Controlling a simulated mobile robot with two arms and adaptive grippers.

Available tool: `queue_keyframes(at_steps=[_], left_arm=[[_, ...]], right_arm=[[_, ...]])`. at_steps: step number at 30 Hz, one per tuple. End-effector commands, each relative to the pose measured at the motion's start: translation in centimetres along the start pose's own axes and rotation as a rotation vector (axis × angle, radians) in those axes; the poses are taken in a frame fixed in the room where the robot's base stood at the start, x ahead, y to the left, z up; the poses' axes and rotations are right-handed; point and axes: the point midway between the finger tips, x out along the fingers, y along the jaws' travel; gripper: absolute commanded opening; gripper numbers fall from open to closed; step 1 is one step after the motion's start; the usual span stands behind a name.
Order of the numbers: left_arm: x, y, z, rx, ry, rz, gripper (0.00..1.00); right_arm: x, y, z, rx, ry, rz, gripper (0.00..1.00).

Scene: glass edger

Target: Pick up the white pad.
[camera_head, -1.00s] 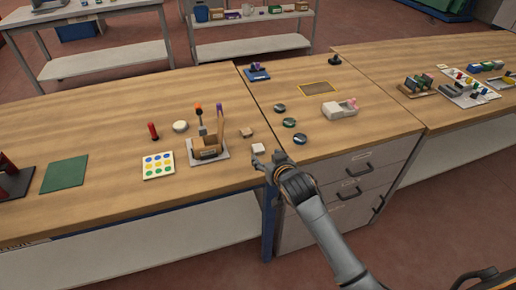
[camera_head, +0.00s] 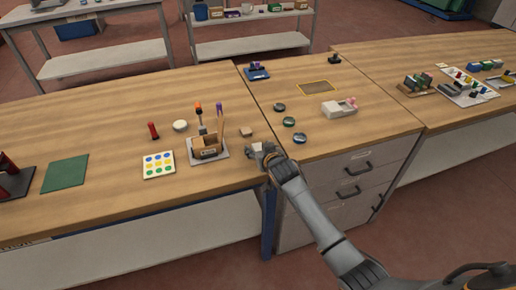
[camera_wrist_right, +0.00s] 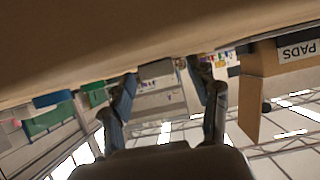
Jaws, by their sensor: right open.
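The white pad (camera_wrist_right: 155,69) lies on the wooden bench and shows, greyish in shade, between the finger tips in the upside-down right wrist view. My right gripper (camera_wrist_right: 165,82) is open, with one finger towards each side of the pad; contact cannot be made out. In the head view my right gripper (camera_head: 258,149) is low at the bench's front edge, and its fingers mostly hide the pad. A beige pad (camera_head: 246,131) lies just behind. The cardboard box labelled PADS (camera_wrist_right: 250,92) stands to one side in the wrist view. My left gripper is not in view.
Several dark round discs (camera_head: 289,122) and a white dispenser (camera_head: 339,109) lie to the right. A dotted card (camera_head: 158,164) and a green mat (camera_head: 66,173) lie left, with bare wood between.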

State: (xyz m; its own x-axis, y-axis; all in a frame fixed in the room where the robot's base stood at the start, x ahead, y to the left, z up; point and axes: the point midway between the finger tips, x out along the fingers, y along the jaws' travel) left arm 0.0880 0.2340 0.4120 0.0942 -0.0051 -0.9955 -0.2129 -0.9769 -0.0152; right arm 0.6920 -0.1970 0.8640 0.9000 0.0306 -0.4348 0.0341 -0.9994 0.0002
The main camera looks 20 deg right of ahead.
Motion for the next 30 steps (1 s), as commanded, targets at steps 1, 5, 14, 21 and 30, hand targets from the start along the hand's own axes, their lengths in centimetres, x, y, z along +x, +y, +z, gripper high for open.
queue_keyframes(at_steps=[1, 5, 14, 21, 30], left_arm=[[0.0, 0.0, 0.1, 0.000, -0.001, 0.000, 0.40], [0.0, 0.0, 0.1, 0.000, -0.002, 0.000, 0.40], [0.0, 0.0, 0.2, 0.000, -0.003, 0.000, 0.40], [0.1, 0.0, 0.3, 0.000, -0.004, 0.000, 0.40], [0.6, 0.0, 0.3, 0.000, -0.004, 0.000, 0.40]], right_arm=[[0.0, 0.0, 0.0, 0.000, 0.000, 0.000, 0.60], [0.0, 0.0, 0.0, 0.000, 0.000, 0.000, 0.44], [-0.1, 0.0, 0.0, 0.000, 0.000, 0.000, 0.22], [-0.1, 0.0, -0.2, 0.001, 0.001, 0.000, 0.22], [-2.4, -0.2, -3.3, 0.000, 0.003, -0.002, 0.22]])
